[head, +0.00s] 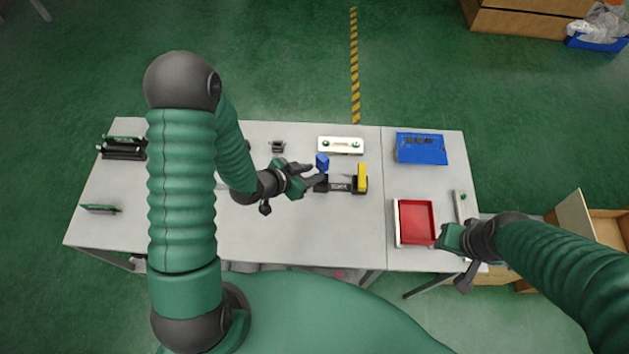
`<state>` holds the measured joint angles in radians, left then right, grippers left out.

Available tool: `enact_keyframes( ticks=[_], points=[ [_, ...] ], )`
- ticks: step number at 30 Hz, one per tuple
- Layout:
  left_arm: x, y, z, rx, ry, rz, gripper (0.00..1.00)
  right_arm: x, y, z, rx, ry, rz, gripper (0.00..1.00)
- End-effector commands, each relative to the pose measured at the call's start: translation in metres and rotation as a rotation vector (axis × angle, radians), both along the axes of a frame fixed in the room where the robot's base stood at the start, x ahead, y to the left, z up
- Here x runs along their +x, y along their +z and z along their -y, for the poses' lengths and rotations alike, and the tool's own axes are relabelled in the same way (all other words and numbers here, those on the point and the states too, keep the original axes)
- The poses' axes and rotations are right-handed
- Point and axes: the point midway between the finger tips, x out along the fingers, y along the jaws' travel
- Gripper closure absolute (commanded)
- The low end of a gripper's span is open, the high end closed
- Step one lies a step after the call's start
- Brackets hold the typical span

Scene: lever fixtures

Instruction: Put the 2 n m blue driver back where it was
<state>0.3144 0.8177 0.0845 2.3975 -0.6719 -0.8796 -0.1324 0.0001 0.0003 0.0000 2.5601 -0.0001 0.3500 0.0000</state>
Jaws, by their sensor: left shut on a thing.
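The blue driver (322,162) is upright at the tips of my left gripper (312,176), which is shut on it. It is over or at the left part of a small black holder (341,184) on the table; I cannot tell whether it sits in the holder or hangs just above it. A yellow driver (362,176) stands upright at the right end of that holder. My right gripper (446,238) is by the table's front right, beside the red tray; its fingers are too small to tell open from shut.
The grey table (290,225) has clear room at its front middle. A white fixture (340,145) and a blue tray (421,148) lie at the back. A red tray (416,222) is front right. A small black part (278,146) and black racks (122,148) are to the left.

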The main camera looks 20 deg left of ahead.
Motion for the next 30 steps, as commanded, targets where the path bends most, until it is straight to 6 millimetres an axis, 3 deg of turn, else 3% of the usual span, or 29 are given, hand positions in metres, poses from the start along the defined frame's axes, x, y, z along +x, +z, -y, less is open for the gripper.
enact_keyframes(
  ticks=[7,16,17,21,30],
  points=[
    [-0.001,-0.041,0.000,0.000,0.000,0.001,1.00,0.000,0.001,0.000,0.000,0.000,0.001,0.64],
    [0.000,-0.045,0.000,0.000,-0.001,0.002,1.00,0.000,0.000,0.000,0.000,0.000,0.000,0.64],
    [0.000,-0.046,0.000,0.000,-0.001,0.002,0.69,0.000,-0.001,0.000,0.000,0.000,0.000,0.64],
    [0.000,-0.045,0.000,0.000,-0.001,0.002,0.50,0.000,0.000,0.000,0.000,0.000,0.000,0.64],
    [-0.001,-0.044,0.000,0.000,-0.001,0.002,0.48,0.000,0.001,0.000,0.000,0.000,0.000,0.64]
  ],
)
